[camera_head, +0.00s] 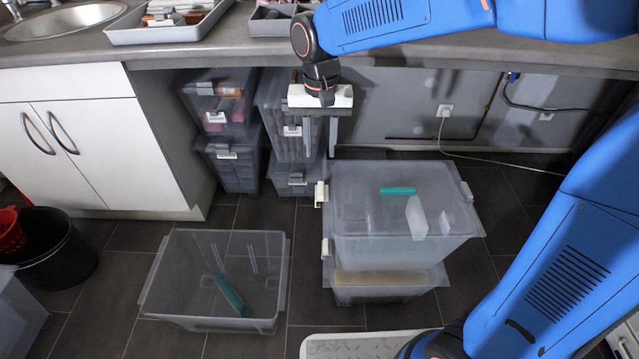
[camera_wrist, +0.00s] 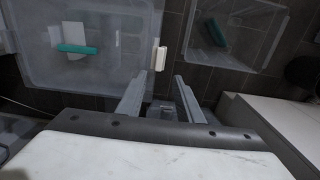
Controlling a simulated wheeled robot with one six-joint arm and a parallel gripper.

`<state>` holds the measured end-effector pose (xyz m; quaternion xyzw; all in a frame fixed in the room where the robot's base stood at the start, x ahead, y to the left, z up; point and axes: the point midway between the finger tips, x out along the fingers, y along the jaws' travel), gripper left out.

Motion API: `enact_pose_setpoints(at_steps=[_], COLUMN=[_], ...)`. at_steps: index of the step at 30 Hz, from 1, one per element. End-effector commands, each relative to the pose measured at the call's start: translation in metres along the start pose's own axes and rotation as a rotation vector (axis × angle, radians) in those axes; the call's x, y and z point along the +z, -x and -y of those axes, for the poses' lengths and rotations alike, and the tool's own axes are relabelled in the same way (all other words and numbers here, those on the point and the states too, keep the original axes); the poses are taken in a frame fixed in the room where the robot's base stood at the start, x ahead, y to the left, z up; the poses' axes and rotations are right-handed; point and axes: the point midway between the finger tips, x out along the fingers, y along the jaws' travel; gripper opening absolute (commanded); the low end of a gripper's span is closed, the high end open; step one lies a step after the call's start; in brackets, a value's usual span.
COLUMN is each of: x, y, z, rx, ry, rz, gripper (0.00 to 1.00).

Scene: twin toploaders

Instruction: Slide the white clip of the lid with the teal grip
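The lid with the teal grip (camera_head: 397,191) covers the upper of two stacked clear bins in the head view. Its white clip (camera_head: 321,193) sits at the lid's left edge. In the wrist view the clip (camera_wrist: 160,56) is a small upright white piece at the lid's edge, beside the translucent lid (camera_wrist: 105,75). My gripper (camera_head: 320,148) is above and behind the clip, fingers pointing down, apart and empty. In the wrist view the fingers (camera_wrist: 158,82) are spread, with the clip beyond their tips, roughly in line with the gap. No contact shows.
A second white clip (camera_head: 326,248) is on the lower bin. An open bin (camera_head: 170,285) with a teal piece (camera_head: 230,295) inside stands left on the floor. Stacked drawer boxes (camera_head: 290,145) stand behind, under the worktop (camera_head: 250,45). A black bucket (camera_head: 60,265) is far left.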

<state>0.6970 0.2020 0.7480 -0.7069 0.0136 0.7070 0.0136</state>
Motion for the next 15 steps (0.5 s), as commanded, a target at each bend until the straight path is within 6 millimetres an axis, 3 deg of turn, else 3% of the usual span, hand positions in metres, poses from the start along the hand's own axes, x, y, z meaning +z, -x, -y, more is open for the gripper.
enact_pose_setpoints(at_steps=[15], x=[0.001], y=[-0.092], z=[-0.001], rx=[0.001], ry=[0.000], rz=[0.002], gripper=[0.33])
